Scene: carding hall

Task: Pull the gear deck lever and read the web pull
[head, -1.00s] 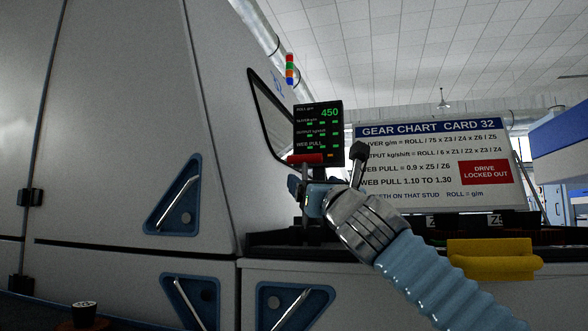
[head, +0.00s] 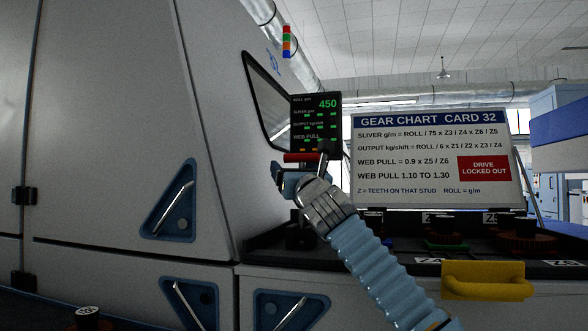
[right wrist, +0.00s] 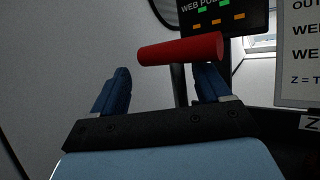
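The gear deck lever has a red bar handle (head: 300,157) on a dark upright stem, in front of the display in the head view. My right gripper (head: 285,177) is just below that handle. In the right wrist view the red handle (right wrist: 180,48) lies crosswise beyond my open blue fingers (right wrist: 160,82). The stem shows between them, nearer the right finger; I cannot tell whether they touch. The dark display (head: 316,122) reads 450 in green on the roll line. My left gripper is out of view.
The gear chart card (head: 433,150) stands behind the deck, with a red "DRIVE LOCKED OUT" sign (head: 484,168). Below it are green and dark red gears (head: 527,242) and a yellow handle (head: 488,281). A grey machine panel (head: 110,110) fills the left side.

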